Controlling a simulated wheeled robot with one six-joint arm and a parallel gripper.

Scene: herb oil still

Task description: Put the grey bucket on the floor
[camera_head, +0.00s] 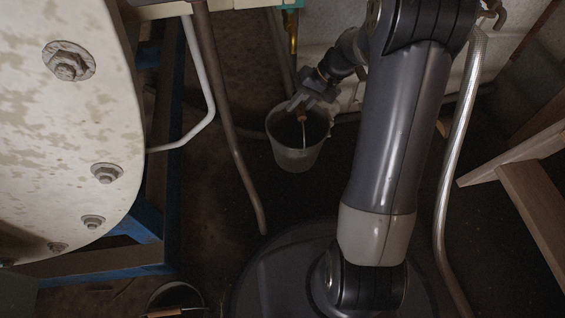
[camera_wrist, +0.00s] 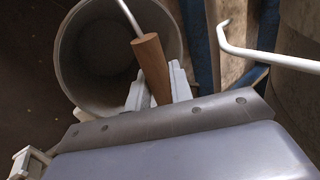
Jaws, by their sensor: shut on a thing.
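The grey bucket (camera_head: 297,157) hangs upright or nearly so below my gripper (camera_head: 303,106), left of my arm in the head view. My gripper is shut on the brown wooden grip of its wire handle. In the wrist view, the wooden grip (camera_wrist: 150,62) sits between the fingers of my gripper (camera_wrist: 157,88), and the bucket's open mouth (camera_wrist: 62,62) is beyond it. The bucket looks empty inside. I cannot tell whether its base touches the dark floor (camera_head: 225,200) or is above it.
A large pale bolted vessel (camera_head: 75,130) on a blue frame (camera_head: 150,252) stands at the left. A brown pipe (camera_head: 225,110) and a white bent pipe (camera_head: 205,90) come down nearby. A second bucket (camera_head: 175,292) is at the bottom. Wooden boards (camera_head: 540,205) are at the right.

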